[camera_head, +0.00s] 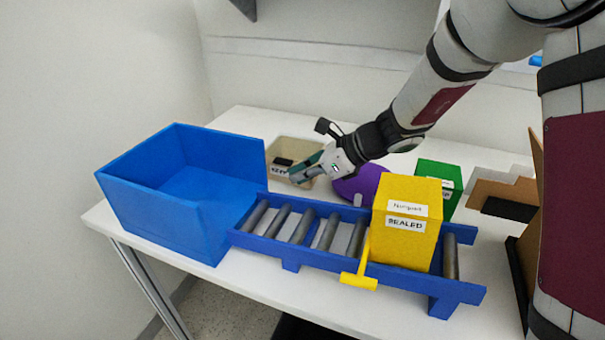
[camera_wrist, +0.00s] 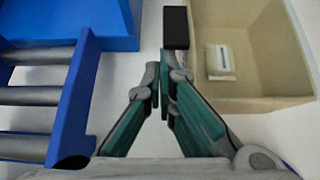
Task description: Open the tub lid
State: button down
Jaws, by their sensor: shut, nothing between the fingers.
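A beige tub (camera_head: 287,147) stands on the table behind the roller conveyor in the head view, partly hidden by my gripper. The wrist view shows its beige walls (camera_wrist: 284,42) from above, with a small pale labelled piece (camera_wrist: 220,62) inside; I cannot make out a separate lid. A black block (camera_wrist: 176,27) sits at the tub's left side there. It also shows at the tub's near side in the head view (camera_head: 283,162). My gripper (camera_wrist: 160,84) is shut and empty, its fingertips just short of the black block; I cannot tell whether they touch. It also shows in the head view (camera_head: 297,178).
A large open blue bin (camera_head: 160,205) stands at left. A blue roller conveyor (camera_head: 290,253) carries a yellow box (camera_head: 408,245) with a yellow lever (camera_head: 359,281). A purple round object (camera_head: 365,183) and a green box (camera_head: 432,175) stand behind it.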

notch_tip(320, 180, up, 3)
jog(key=m+g+p, duration=0.1)
jog(key=p, duration=0.5)
jog(key=shift+y, duration=0.3)
jog(key=w+r+m+g+p, duration=0.1)
jog(key=r, duration=0.1)
jog(key=w+d+r+m+g+y+p, duration=0.1)
jog(key=r+g+p, duration=0.1)
jog(key=w+r+m+g+y+p, duration=0.1)
jog(key=r, duration=0.2)
jog(key=shift+w+d+r+m+g+p, duration=0.1)
jog(key=shift+w+d+m+g+p, duration=0.05)
jog(key=shift+m+g+p, duration=0.15)
jog(key=shift+w+d+r, duration=0.1)
jog(key=shift+w+r, duration=0.3)
jog(key=shift+r, duration=0.15)
jog(key=shift+w+d+r, duration=0.25)
jog(key=shift+w+r, duration=0.25)
jog(key=shift+w, duration=0.15)
